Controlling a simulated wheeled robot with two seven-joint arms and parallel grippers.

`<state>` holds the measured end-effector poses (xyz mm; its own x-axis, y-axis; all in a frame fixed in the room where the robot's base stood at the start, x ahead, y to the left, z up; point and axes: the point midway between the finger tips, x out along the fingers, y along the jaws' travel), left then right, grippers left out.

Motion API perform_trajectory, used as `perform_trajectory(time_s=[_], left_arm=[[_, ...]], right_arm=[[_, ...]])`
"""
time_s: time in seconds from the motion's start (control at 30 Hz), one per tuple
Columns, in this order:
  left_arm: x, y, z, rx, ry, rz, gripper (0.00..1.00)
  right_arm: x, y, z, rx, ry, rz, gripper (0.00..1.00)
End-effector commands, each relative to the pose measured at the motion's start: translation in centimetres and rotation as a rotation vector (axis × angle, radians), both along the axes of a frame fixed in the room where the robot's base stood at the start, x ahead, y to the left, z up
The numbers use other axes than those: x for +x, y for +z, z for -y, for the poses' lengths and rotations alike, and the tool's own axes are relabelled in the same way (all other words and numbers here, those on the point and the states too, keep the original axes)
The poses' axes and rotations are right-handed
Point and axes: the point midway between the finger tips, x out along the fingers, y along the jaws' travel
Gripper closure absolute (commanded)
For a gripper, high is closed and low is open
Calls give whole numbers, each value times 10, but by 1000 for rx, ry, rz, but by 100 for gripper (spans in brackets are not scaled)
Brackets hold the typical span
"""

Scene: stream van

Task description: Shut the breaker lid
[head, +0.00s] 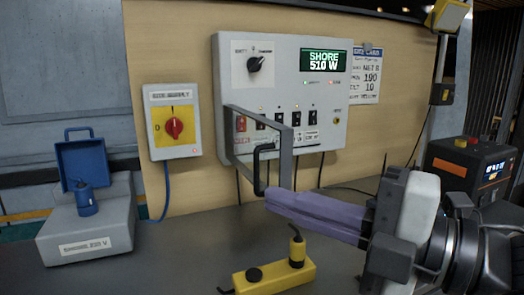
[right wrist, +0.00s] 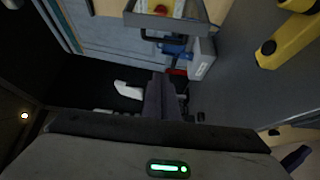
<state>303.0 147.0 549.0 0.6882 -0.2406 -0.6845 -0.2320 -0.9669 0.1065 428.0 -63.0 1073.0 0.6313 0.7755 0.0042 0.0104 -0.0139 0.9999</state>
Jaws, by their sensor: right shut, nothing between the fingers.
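The breaker lid (head: 278,116) is a grey rectangular frame with a clear middle. It stands open, swung out from the white control panel (head: 285,50), over the row of breaker switches (head: 297,118). It carries a black bar handle (head: 258,168) near its free side. My right gripper (head: 272,197) comes in from the right with its purple fingers shut and empty. Its tips appear just below the lid's lower corner and handle; I cannot tell whether they touch. The fingers also show in the right wrist view (right wrist: 164,96).
A yellow block (head: 275,276) with black fittings lies on the bench below my right gripper. A grey socket box (head: 85,232) with a raised blue cover (head: 82,160) stands farther left.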

Motion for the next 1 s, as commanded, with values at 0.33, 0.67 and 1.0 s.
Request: perform_trajectory(time_s=[0.33,0.67,1.0], left_arm=[[3,18,-5,28,-4,1,100],[2,17,-5,28,-3,-6,100],[2,16,-4,26,-2,-5,100]], right_arm=[[15,3,-27,5,5,3,100],[49,1,-63,0,0,3,100],[66,-1,-30,-3,-1,2,100]])
